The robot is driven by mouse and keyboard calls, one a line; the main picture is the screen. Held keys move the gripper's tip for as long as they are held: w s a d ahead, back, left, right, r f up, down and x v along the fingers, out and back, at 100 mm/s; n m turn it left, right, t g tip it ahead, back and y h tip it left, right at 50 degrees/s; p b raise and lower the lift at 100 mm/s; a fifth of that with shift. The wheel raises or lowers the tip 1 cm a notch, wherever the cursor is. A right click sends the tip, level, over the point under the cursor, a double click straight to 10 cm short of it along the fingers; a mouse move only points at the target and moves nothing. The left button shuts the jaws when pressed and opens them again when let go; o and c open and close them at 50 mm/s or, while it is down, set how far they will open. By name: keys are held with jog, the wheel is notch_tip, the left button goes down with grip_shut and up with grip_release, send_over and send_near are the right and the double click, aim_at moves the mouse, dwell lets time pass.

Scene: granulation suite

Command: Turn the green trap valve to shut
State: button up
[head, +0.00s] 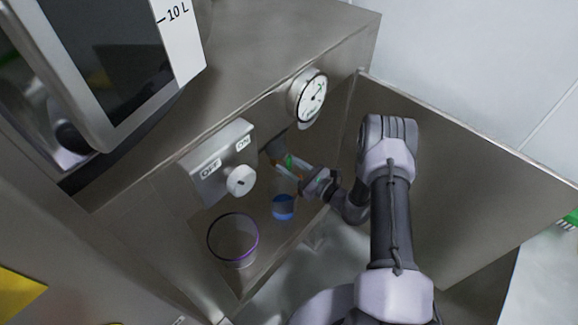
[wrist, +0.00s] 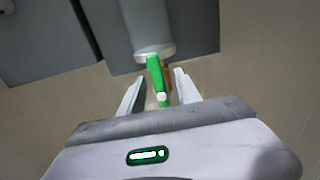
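The green trap valve handle (wrist: 155,75) hangs below a grey cylindrical pipe end (wrist: 150,30) in the wrist view, with a pale round tip at its lower end and a brown-orange part behind it. My gripper (wrist: 158,88) is open, with one pale finger on each side of the handle and visible gaps between. In the head view, a small bit of the green valve (head: 289,160) shows inside the cabinet, and my gripper (head: 290,172) is right by it, partly hidden. I cannot tell the handle's exact angle in the head view.
A clear vessel with blue contents (head: 283,207) stands just below my gripper. A purple-rimmed round container (head: 233,257) is nearer the front. An OFF/ON box with a white knob (head: 241,180) and a dial gauge (head: 311,97) sit on the panel. An open door panel (head: 470,170) is to the right.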

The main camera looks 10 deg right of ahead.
grip_shut()
jog(key=shift+m, duration=0.3)
jog(key=m, duration=0.3)
jog(key=shift+d, duration=0.15)
jog(key=m, duration=0.3)
jog(key=shift+w+d+f+m, duration=0.1)
jog(key=shift+w+f+m, duration=0.05)
jog(key=shift+m, duration=0.15)
jog(key=m, duration=0.4)
jog(key=shift+w+d+f, duration=0.1)
jog(key=shift+f, duration=0.05)
jog(key=shift+f+m, duration=0.1)
jog(key=shift+m, duration=1.9)
